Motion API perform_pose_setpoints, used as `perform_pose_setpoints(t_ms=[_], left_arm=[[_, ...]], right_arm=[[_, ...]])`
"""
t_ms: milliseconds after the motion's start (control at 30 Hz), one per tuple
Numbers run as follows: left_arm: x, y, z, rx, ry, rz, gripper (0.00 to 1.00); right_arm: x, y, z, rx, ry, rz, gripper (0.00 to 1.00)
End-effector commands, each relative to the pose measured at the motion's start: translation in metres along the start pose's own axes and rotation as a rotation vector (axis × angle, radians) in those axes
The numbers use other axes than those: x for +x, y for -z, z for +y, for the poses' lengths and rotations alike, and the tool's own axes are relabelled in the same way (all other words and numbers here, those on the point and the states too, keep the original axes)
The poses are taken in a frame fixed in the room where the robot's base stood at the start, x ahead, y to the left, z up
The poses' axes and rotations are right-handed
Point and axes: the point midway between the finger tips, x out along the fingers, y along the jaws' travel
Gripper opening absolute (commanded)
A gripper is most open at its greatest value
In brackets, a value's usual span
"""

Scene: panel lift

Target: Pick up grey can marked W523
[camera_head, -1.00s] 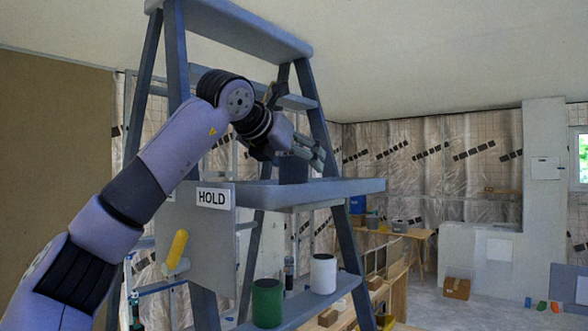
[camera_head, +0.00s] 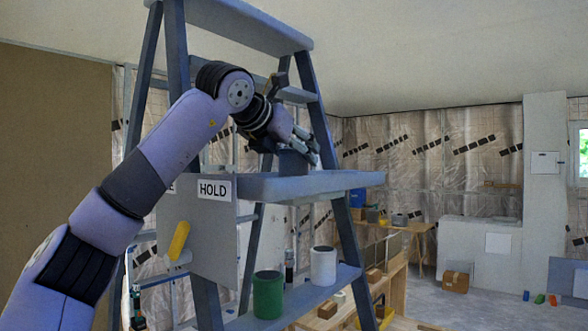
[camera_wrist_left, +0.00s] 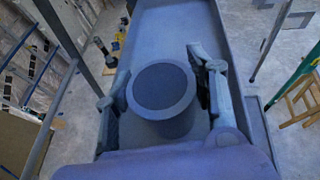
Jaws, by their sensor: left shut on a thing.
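The grey can (camera_head: 293,163) is at the grey-blue ladder's upper shelf (camera_head: 350,181); whether its base touches the shelf is not clear. In the left wrist view its round top (camera_wrist_left: 161,86) faces me, and no marking is readable. My left gripper (camera_head: 303,147) reaches down from above at the can. In the left wrist view its fingers (camera_wrist_left: 157,95) stand on both sides of the can, shut on it. My right gripper is not in view.
A grey panel with a HOLD label (camera_head: 214,189) and a yellow handle (camera_head: 179,240) hangs at the ladder's left. A green can (camera_head: 267,295) and a white can (camera_head: 323,266) stand on the lower shelf. A workbench (camera_head: 415,227) is behind.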

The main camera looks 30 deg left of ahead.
Motion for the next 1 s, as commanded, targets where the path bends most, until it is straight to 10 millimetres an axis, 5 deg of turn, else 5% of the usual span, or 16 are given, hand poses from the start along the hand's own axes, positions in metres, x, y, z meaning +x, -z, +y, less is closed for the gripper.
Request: perform_pose_setpoints(t_ms=[567, 1000], left_arm=[[-0.005, -0.012, -0.001, -0.001, 0.001, -0.005, 0.16], [-0.042, -0.098, -0.002, -0.002, 0.003, -0.005, 0.16]], right_arm=[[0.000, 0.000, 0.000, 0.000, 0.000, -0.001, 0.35], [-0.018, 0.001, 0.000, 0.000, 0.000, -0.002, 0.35]])
